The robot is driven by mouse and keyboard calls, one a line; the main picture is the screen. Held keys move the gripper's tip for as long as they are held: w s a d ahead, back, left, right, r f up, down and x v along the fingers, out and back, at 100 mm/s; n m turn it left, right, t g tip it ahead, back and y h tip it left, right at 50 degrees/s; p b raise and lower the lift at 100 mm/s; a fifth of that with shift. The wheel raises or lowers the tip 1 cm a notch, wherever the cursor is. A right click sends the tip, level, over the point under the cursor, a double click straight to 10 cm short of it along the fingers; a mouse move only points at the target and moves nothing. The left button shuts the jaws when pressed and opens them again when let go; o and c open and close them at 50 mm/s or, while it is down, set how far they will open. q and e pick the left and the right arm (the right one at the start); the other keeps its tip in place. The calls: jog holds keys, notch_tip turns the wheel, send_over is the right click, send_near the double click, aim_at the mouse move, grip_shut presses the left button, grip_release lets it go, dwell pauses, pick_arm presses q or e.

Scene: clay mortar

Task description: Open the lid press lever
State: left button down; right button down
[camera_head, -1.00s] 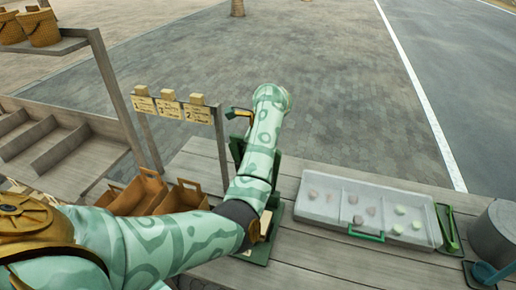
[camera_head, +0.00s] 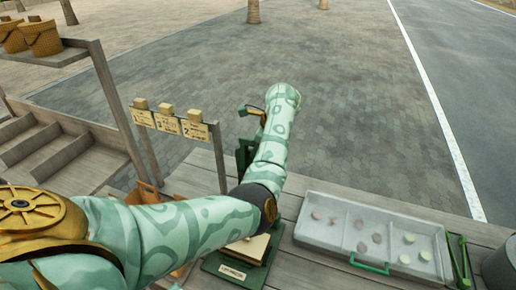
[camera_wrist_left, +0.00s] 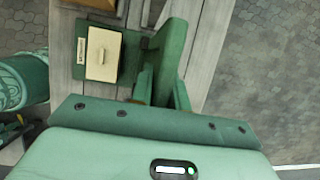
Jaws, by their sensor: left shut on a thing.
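The lid press has a green base (camera_head: 229,271) with a small label and a pale block (camera_head: 249,247), on the wooden table. Its green lever lid (camera_wrist_left: 171,45) stands raised, tilted up away from the block. The base (camera_wrist_left: 73,56) and block (camera_wrist_left: 103,54) also show in the left wrist view, left of the lid. My left gripper (camera_wrist_left: 163,92) is shut on the lid, one green finger on each side of it. In the head view my left forearm hides much of the lid; part of it (camera_head: 244,158) shows to its left. My right gripper is in neither view.
A grey tray (camera_head: 345,202) with several small pale lumps lies right of the press, green tongs (camera_head: 459,262) beside it. A numbered sign rail (camera_head: 168,123) stands left of my arm. Orange-brown boxes (camera_head: 147,193) are partly hidden behind my arm.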

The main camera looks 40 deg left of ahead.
pick_arm(q)
jog(key=c, duration=1.4)
grip_release()
jog(key=shift+f, duration=0.1)
jog(key=shift+r, duration=0.2)
jog(key=p+v, duration=0.2)
jog(key=v, duration=1.4)
jog(key=shift+s+f, duration=0.1)
